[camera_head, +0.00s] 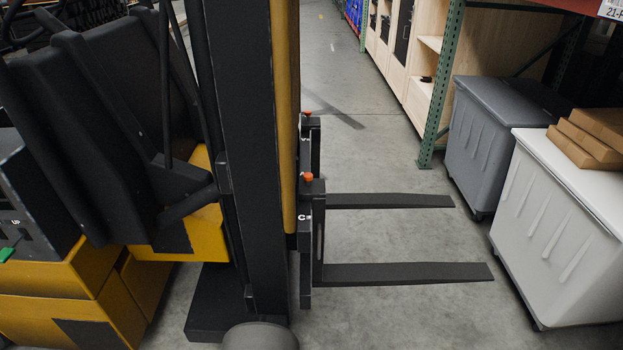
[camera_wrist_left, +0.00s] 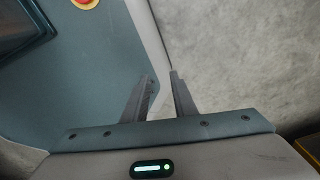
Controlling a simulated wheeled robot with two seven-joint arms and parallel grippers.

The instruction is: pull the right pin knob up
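Two orange-red pin knobs show on the fork carriage of the forklift (camera_head: 250,150) in the head view. The nearer knob (camera_head: 308,177) sits above the near fork (camera_head: 405,273); the farther knob (camera_head: 307,112) is partly hidden by the mast. Which one counts as the right knob, I cannot tell. Both seem to sit low on their mounts. My right gripper is in neither view.
The far fork (camera_head: 385,201) also sticks out to the right over clear concrete. A grey bin (camera_head: 490,145) and a white bin (camera_head: 550,235) with cardboard boxes (camera_head: 590,135) stand at the right, beside a green rack post (camera_head: 440,85). The aisle behind is open.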

